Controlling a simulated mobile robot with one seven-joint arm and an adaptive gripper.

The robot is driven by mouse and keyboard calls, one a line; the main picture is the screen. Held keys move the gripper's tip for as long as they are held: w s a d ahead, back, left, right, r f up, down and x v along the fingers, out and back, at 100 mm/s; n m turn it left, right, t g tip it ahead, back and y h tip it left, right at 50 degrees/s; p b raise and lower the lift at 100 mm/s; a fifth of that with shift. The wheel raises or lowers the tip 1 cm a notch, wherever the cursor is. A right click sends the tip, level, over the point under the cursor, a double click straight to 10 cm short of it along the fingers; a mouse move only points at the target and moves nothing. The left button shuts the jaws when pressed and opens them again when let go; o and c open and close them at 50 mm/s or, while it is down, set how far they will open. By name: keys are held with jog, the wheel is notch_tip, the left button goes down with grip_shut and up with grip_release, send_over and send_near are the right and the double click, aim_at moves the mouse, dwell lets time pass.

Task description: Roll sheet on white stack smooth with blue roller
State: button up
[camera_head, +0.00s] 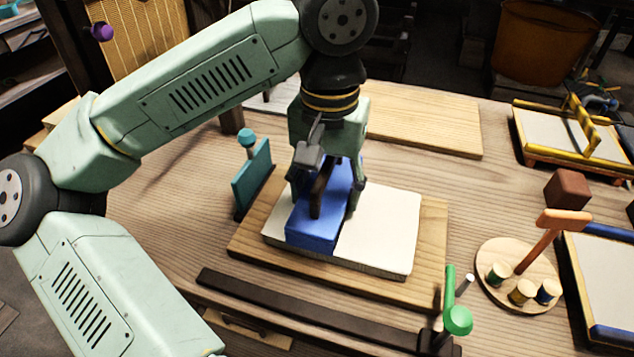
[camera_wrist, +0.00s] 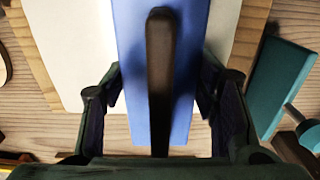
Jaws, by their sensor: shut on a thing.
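The blue roller (camera_head: 318,229) is a long blue block with a dark handle on top. It lies over the left part of the white stack (camera_head: 386,228), which rests on a wooden board (camera_head: 429,249). My gripper (camera_head: 324,200) comes down from above and is shut on the roller, its fingers on either side. In the wrist view the blue block (camera_wrist: 188,100) with its dark handle (camera_wrist: 160,70) runs up between the fingers. I cannot tell the sheet apart from the top of the white stack.
A teal upright plate with a knob (camera_head: 252,180) stands left of the board. A green-handled piece (camera_head: 457,318) is at the front right corner. A round wooden tray (camera_head: 490,262) with several spools and an orange-handled hammer (camera_head: 550,232) stand to the right. A dark bar (camera_head: 310,305) lies in front.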

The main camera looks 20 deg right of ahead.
jog(key=shift+s+d+f, duration=0.1)
jog(key=shift+s+d, duration=0.65)
jog(key=shift+d, duration=0.35)
jog(key=shift+s+d+f, duration=0.1)
jog(key=shift+s+d, duration=0.65)
jog(key=shift+d, duration=0.3)
jog(key=shift+s+d+r, duration=0.15)
jog(key=shift+s+d, duration=0.45)
jog(key=shift+d, duration=0.35)
jog(key=shift+s+d+r, duration=0.1)
jog(key=shift+s+d, duration=0.5)
jog(key=shift+d, duration=0.3)
jog(key=shift+s+d+f, duration=0.1)
jog(key=shift+s+d, duration=0.45)
jog(key=shift+d, duration=0.25)
notch_tip(320, 180, up, 7)
jog(key=p, duration=0.4)
jog(key=shift+p, duration=0.35)
